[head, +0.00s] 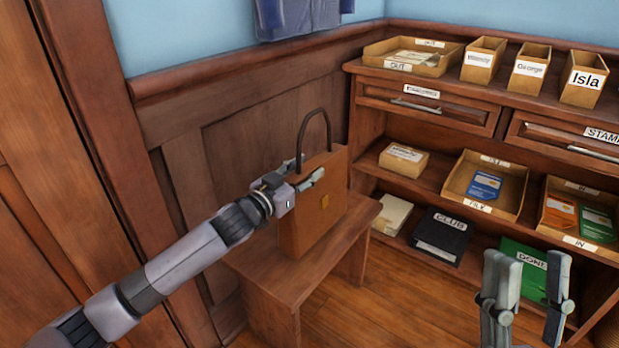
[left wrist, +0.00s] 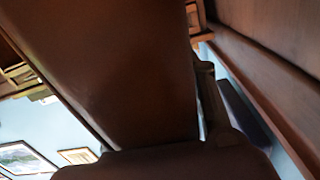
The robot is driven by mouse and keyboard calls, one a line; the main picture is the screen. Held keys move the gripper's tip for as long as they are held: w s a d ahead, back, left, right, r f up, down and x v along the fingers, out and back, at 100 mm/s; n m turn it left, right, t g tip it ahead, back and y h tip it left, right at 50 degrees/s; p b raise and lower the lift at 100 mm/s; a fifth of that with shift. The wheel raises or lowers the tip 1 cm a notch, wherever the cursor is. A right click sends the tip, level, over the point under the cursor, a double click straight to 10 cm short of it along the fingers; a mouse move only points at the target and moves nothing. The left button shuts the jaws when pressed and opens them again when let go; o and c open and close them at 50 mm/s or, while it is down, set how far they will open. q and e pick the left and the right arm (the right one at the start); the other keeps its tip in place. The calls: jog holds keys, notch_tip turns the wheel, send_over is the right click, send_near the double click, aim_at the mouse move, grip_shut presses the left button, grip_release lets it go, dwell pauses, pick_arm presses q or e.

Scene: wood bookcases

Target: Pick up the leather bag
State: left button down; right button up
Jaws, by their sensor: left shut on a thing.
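The leather bag (head: 322,208) is brown and boxy, with a dark arched handle (head: 314,122) and a small gold clasp. It stands upright on a small wooden bench (head: 262,284) against the panelled wall in the head view. My left gripper (head: 303,183) is at the bag's upper part, below the handle, and is shut on it. In the left wrist view a large dark brown surface, likely the bag (left wrist: 125,70), fills the middle, with a finger beside it. My right gripper (head: 525,285) is at the lower right, its fingers apart and empty, away from the bag.
A wooden bookcase (head: 400,125) stands at the right with labelled trays, small boxes and drawers. A black CLUB binder (head: 441,235) and a green DONE folder (head: 525,268) lie on its low shelf. Wooden floor (head: 375,300) is clear between bench and bookcase.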

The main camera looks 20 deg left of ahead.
aim_at(304, 132)
pick_arm(q)
notch_tip(304, 132, up, 5)
jog(key=shift+f+p, duration=0.1)
jog(key=shift+p, duration=0.75)
notch_tip(304, 132, up, 3)
jog(key=shift+f+p, duration=0.1)
jog(key=shift+p, duration=0.45)
pick_arm(e)
jog(key=w+f+g+h, duration=0.3)
jog(key=w+f+g, duration=0.4)
jog(key=w+f, duration=0.15)
pick_arm(q)
notch_tip(304, 132, up, 4)
jog(key=shift+r+p, duration=0.1)
jog(key=shift+p, duration=0.7)
notch_tip(304, 132, up, 4)
jog(key=shift+p, duration=0.65)
jog(key=shift+r, duration=0.15)
pick_arm(e)
jog(key=s+d+f+g+h, duration=0.2)
jog(key=f+g, duration=0.7)
jog(key=f, duration=0.6)
jog(key=shift+s+m+h, duration=0.3)
jog(key=shift+s+h, duration=0.1)
jog(key=shift+s, duration=0.3)
jog(key=shift+f, duration=0.1)
jog(key=shift+d+f, duration=0.1)
jog(key=shift+d, duration=0.45)
jog(key=shift+a, duration=0.15)
